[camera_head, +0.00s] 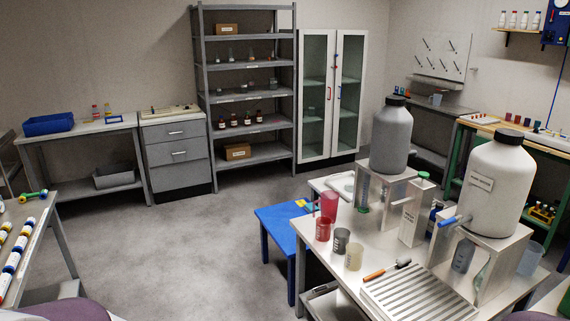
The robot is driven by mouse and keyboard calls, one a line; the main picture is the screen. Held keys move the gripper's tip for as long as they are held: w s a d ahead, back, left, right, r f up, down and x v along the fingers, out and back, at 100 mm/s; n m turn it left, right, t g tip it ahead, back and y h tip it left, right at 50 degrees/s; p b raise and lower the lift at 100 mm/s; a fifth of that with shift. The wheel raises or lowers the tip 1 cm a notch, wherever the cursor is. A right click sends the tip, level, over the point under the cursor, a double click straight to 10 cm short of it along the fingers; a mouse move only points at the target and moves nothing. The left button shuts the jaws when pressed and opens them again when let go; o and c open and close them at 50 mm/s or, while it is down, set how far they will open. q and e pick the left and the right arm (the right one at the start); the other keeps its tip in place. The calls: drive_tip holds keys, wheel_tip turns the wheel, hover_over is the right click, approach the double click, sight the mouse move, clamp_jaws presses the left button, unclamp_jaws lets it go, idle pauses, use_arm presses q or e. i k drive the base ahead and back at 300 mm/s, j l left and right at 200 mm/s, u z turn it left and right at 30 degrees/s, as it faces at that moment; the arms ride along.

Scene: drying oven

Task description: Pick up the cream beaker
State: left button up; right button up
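The cream beaker (354,256) stands upright on the white table at the right. It is at the front of a small group near the table's left edge. A grey beaker (341,241) stands just behind it to the left, and a red beaker (323,229) farther back. A taller red jug (328,206) stands behind these. Neither of my grippers shows. Only purple and dark rounded parts, seemingly of my arms, show at the bottom edge on the left and right, far from the beaker.
The white table (312,240) also bears a grooved drying rack (420,292), an orange-handled tool (386,270), a grey carboy (391,140) and a white carboy (492,185) on stands. A blue stool (272,222) stands left of it. The middle floor is clear.

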sight(354, 254)
drive_tip(key=i+u, duration=0.25)
drive_tip(key=i, duration=1.5)
drive_tip(key=i+l+z, duration=0.3)
drive_tip(key=i, duration=0.15)
drive_tip(key=z, duration=0.5)
drive_tip(key=l+z, duration=0.15)
drive_tip(key=z, duration=0.8)
drive_tip(key=l+z, duration=0.15)
drive_tip(key=z, duration=0.35)
drive_tip(key=k+j+u, duration=0.1)
drive_tip(key=u, duration=0.35)
drive_tip(key=k+j+u, duration=0.1)
drive_tip(key=u, duration=0.4)
drive_tip(key=i+j, duration=0.15)
drive_tip(key=j, duration=0.2)
drive_tip(key=i+j, duration=0.35)
drive_tip(key=j, duration=0.3)
